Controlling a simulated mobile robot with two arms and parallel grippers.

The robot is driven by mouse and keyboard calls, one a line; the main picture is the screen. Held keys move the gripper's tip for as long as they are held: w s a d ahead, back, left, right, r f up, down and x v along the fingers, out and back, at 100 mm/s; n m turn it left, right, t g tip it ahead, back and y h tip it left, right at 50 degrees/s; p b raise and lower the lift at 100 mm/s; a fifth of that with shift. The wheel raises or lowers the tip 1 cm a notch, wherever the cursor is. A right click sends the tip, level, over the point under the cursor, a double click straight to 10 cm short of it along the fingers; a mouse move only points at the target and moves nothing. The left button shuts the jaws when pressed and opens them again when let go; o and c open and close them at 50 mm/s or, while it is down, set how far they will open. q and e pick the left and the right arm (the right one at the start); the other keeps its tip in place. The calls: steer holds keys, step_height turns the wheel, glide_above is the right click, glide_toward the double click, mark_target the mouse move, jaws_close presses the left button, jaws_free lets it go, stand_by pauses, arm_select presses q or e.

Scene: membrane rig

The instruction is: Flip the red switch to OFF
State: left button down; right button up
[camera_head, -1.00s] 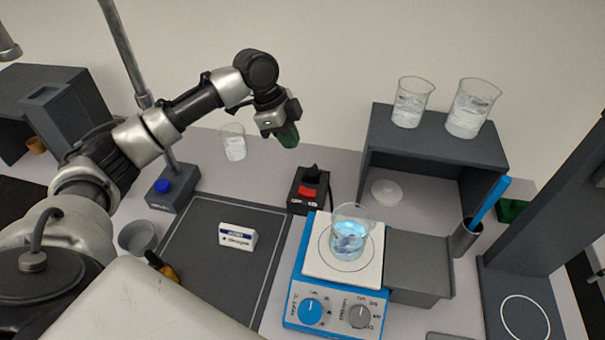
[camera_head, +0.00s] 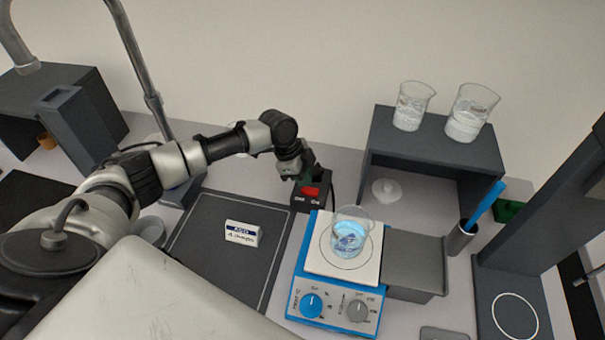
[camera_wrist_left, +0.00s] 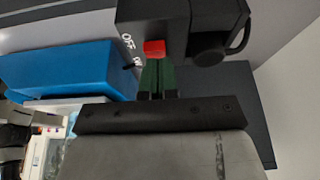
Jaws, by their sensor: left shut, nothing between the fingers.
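The red switch (camera_head: 311,191) sits on a small black box (camera_head: 318,203) behind the blue hot plate, with white lettering on its front. In the left wrist view the red switch (camera_wrist_left: 154,48) is right at the tips of my left gripper's green fingers (camera_wrist_left: 157,75). "OFF" shows beside the switch there; the other label is partly covered. In the head view my left gripper (camera_head: 306,177) is shut and empty at the back of the switch box, partly hidden by my wrist. I cannot tell whether the fingertips touch the switch. My right gripper is not in view.
A blue hot plate (camera_head: 300,262) with a glass beaker (camera_head: 350,238) of blue liquid stands just in front of the switch box. A dark mat (camera_head: 205,265) with a white label block (camera_head: 241,233) lies to the left. A grey shelf (camera_head: 432,141) holding two beakers stands right.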

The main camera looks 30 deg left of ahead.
arm_select(q)
steer(key=shift+a+f, duration=0.15)
steer(key=shift+f, duration=0.15)
steer(key=shift+s+a+f+h+b, duration=0.15)
steer(key=shift+f+h+b, duration=0.15)
steer(key=shift+f+b, duration=0.25)
steer(key=shift+s+a+f+h+b, duration=0.15)
steer(key=shift+f+h+b, duration=0.2)
steer(key=shift+b, duration=0.35)
steer(key=shift+w+r, duration=0.1)
steer(key=shift+r, duration=0.3)
steer(key=shift+w, duration=0.1)
steer(key=shift+w+d+r+p, duration=0.1)
steer(key=shift+d+r+p, duration=0.15)
steer(key=shift+d, duration=0.15)
steer(key=shift+w+d+r+p, duration=0.1)
steer(key=shift+d+p, duration=0.15)
steer(key=shift+d, duration=0.1)
